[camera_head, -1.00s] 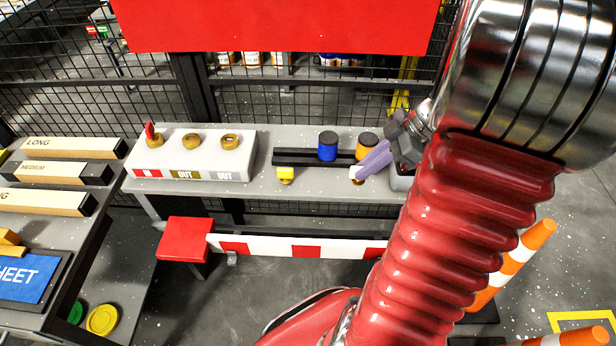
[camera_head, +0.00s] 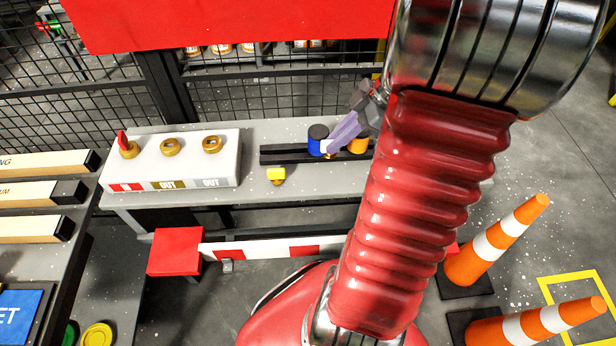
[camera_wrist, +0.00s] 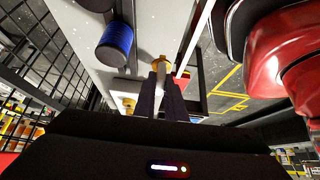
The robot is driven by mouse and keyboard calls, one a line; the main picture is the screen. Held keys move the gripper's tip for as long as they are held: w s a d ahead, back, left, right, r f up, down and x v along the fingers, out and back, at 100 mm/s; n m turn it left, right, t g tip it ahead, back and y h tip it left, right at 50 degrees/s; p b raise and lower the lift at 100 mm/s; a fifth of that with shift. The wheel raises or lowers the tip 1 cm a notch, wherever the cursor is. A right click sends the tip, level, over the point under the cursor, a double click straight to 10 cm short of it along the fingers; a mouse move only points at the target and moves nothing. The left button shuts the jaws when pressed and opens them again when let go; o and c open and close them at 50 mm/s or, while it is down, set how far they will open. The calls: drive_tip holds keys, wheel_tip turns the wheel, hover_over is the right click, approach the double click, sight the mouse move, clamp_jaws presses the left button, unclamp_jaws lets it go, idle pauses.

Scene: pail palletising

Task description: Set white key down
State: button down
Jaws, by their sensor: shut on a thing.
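The white key (camera_head: 326,146) is a small white piece with a gold end, at the tips of my gripper (camera_head: 330,148). My gripper reaches over the bench from the right, its grey-purple fingers shut on the key. In the wrist view, the two fingers of my gripper (camera_wrist: 161,78) close together just below a gold round part (camera_wrist: 161,61), apparently the key's. Fingers hide most of the key, and I cannot tell whether it touches anything beneath. A yellow key (camera_head: 276,174) stands on the bench to the left.
A white panel (camera_head: 200,155) with several gold rings, one holding a red key (camera_head: 122,140), sits left on the grey bench (camera_head: 235,194). Traffic cones (camera_head: 492,248) stand right.

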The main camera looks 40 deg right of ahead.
wheel_tip(320, 180, down, 6)
idle(0.4)
drive_tip(key=shift+f, duration=0.2)
drive_tip(key=shift+f, duration=1.75)
drive_tip(key=c, duration=1.8)
unclamp_jaws()
drive_tip(key=v, duration=1.2)
drive_tip(key=shift+s+d, duration=0.1)
